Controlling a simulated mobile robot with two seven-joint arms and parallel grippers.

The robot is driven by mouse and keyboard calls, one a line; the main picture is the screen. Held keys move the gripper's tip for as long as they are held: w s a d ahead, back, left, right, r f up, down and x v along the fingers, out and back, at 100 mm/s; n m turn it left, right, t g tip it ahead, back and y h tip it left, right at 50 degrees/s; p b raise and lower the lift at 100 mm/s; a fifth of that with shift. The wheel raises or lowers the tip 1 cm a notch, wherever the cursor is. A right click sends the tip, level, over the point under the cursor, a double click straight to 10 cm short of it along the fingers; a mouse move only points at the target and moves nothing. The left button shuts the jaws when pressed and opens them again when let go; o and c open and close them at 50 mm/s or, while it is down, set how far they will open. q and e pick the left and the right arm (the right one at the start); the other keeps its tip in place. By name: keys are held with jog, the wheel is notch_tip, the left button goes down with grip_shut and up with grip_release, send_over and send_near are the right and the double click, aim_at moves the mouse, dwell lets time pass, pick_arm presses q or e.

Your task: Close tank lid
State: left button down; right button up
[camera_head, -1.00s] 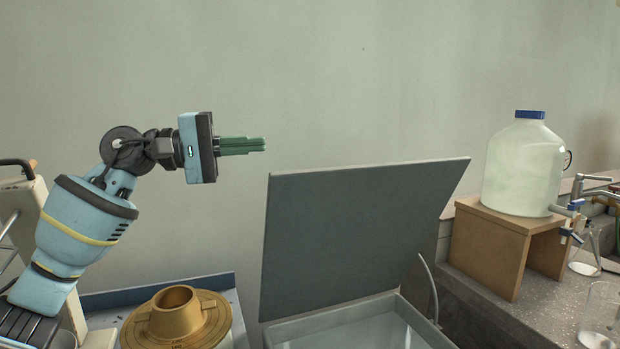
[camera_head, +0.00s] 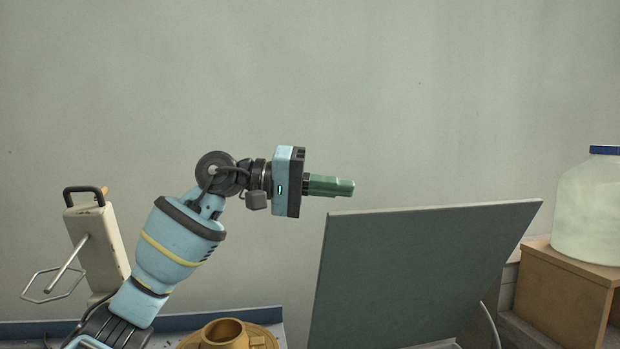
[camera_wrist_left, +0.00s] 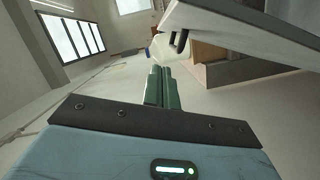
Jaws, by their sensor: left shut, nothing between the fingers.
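The tank lid (camera_head: 415,275) is a flat grey panel, standing open and tilted back at the lower middle right of the head view. The tank's opening below it is almost wholly cut off by the frame's bottom edge. My left gripper (camera_head: 350,187) has green fingers, shut and empty, pointing right just above the lid's upper left corner. A gap to the lid seems to show, though depth is hard to tell. In the left wrist view, the green fingers (camera_wrist_left: 162,88) are together, and the lid's edge (camera_wrist_left: 245,32) passes at upper right. My right gripper is out of view.
A large clear jug with a blue cap (camera_head: 592,205) stands on a brown wooden stand (camera_head: 562,296) at right. A brass-coloured flanged piece (camera_head: 228,335) sits at the bottom, left of the lid. A cream device with a black handle (camera_head: 95,245) stands at left. The space above the lid is clear.

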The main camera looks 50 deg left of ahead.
pick_arm(q)
jog(key=d, duration=0.1)
jog(key=w+d+f, duration=0.1)
jog(key=d, duration=0.2)
jog(key=shift+w+f, duration=0.15)
jog(key=shift+f, duration=0.05)
jog(key=shift+s+d+f, duration=0.25)
jog(key=shift+s+d, duration=0.2)
jog(key=shift+d, duration=0.15)
